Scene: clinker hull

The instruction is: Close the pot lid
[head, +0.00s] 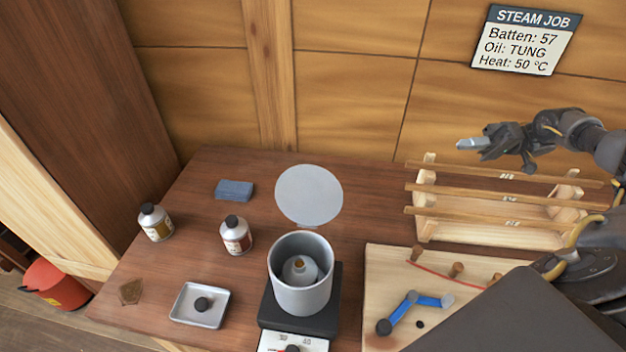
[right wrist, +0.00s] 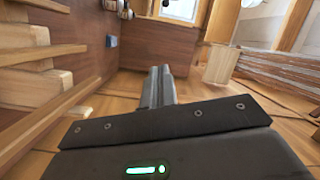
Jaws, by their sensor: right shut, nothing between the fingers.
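The grey pot (head: 301,283) stands on a black heater (head: 300,318) near the front of the bench. The round grey lid (head: 309,195) is raised at the pot's back edge, so the pot is open. My right gripper (head: 468,144) is in the air at the upper right, above the batten rack and well apart from the lid. Its fingers (right wrist: 158,88) are shut and empty in the right wrist view. My left gripper is not in view.
Two bottles (head: 236,236) (head: 155,223), a blue block (head: 234,190) and a tray (head: 200,305) lie left of the pot. A batten rack (head: 495,232) and a wooden board (head: 380,262) with a blue linkage (head: 413,304) are to the right. A sign (head: 526,40) hangs on the wall.

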